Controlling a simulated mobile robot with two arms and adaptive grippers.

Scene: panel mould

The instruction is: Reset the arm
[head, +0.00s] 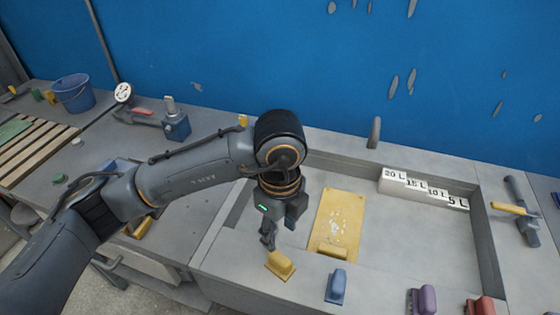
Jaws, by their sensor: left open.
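My left arm reaches in from the left and bends down at its wrist over the left part of the mould. My left gripper (268,243) points down and is open, just above and behind a yellow handled block (281,265) on the mould's front edge. Its fingertips look close to the block, but I cannot tell whether they touch it. A yellow panel (342,213) with pale specks lies in the grey mould (420,230), to the right of the gripper. My right gripper is not in view.
Blue (337,286), purple (424,299) and red (482,306) blocks stand along the front edge. White stepped labels (424,188) line the mould's back. A hammer-like tool (522,210) lies at right. A blue bucket (74,93) stands far left. The mould's right floor is clear.

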